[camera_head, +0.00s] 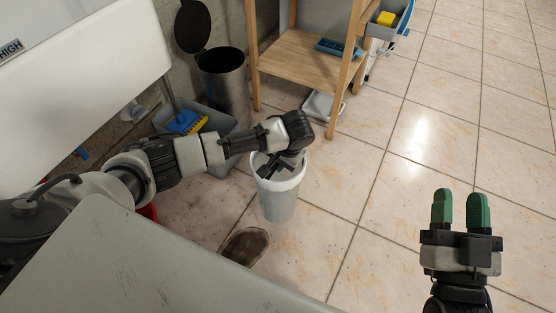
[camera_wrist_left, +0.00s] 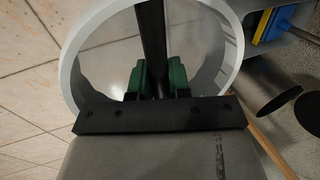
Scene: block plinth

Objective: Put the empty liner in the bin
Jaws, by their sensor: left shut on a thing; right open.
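The liner, a pale grey bucket with a white rim (camera_head: 278,205), is below my left gripper (camera_head: 268,165). In the left wrist view its rim (camera_wrist_left: 75,70) rings my left gripper (camera_wrist_left: 160,80), whose green fingers are shut on a dark bar (camera_wrist_left: 152,30) across the opening, seemingly the liner's handle. I cannot tell whether the liner touches the floor. The bin (camera_head: 224,85) is a dark metal cylinder, with its round lid (camera_head: 193,27) raised, behind and left of the liner. My right gripper (camera_head: 460,212) is open and empty over the tiles at right.
A grey tub (camera_head: 215,160) with a blue and yellow brush (camera_head: 187,122) stands beside the bin. A wooden shelf (camera_head: 290,60) stands right of it. A dark oval patch (camera_head: 245,246) lies on the floor. A grey surface (camera_head: 150,270) fills the lower left. Tiles at right are clear.

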